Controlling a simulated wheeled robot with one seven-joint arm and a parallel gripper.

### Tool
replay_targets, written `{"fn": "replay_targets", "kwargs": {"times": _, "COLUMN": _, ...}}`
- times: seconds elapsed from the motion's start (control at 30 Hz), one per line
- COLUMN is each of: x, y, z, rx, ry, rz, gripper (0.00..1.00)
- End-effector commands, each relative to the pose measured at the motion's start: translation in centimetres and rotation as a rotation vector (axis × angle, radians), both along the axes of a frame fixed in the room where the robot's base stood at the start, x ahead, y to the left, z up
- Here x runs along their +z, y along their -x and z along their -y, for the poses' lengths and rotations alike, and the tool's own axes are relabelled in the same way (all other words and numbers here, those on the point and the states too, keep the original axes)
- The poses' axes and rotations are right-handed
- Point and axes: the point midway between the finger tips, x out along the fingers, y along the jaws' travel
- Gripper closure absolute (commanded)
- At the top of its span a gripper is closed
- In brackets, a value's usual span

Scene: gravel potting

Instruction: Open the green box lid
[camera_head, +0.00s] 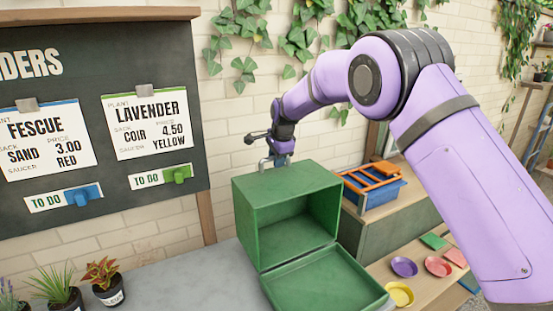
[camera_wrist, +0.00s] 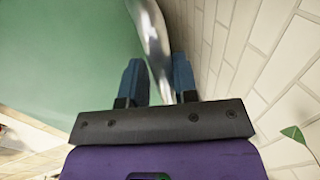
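The green box (camera_head: 246,228) stands open on the grey counter, left of my arm. Its deep half is upright with the hollow side towards the head camera. The shallow half (camera_head: 368,291), joined along the lower edge, lies flat in front. Both look empty. A silver handle (camera_head: 264,164) shows at the far top edge of the upright half. My gripper (camera_head: 277,158) is there, partly hidden behind the box.
A brick wall (camera_wrist: 265,45) is close behind the gripper. A chalkboard (camera_head: 100,100) with order cards is at left, above small potted plants (camera_head: 105,280). A blue crate (camera_head: 372,190) with an orange rack is right of the box. Coloured saucers (camera_head: 438,266) lie at lower right.

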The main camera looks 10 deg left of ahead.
Motion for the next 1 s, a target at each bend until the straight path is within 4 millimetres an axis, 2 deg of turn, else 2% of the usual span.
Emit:
{"fn": "replay_targets", "kwargs": {"times": 0.03, "x": 0.0, "y": 0.0, "z": 0.0, "rx": 0.0, "ry": 0.0, "rz": 0.0, "gripper": 0.6}}
{"fn": "replay_targets", "kwargs": {"times": 0.07, "x": 0.0, "y": 0.0, "z": 0.0, "rx": 0.0, "ry": 0.0, "rz": 0.0, "gripper": 0.56}}
{"fn": "replay_targets", "kwargs": {"times": 0.3, "x": 0.1, "y": 0.1, "z": 0.0, "rx": 0.002, "ry": 0.0, "rz": 0.0, "gripper": 0.56}}
{"fn": "replay_targets", "kwargs": {"times": 0.43, "x": 0.9, "y": 0.3, "z": 0.1, "rx": 0.002, "ry": -0.001, "rz": 0.001, "gripper": 0.56}}
{"fn": "replay_targets", "kwargs": {"times": 0.8, "x": 7.1, "y": 1.9, "z": 1.2, "rx": 0.002, "ry": -0.001, "rz": 0.003, "gripper": 0.56}}
{"fn": "replay_targets", "kwargs": {"times": 1.0, "x": 9.5, "y": 2.5, "z": 1.7, "rx": 0.001, "ry": -0.001, "rz": 0.002, "gripper": 0.56}}
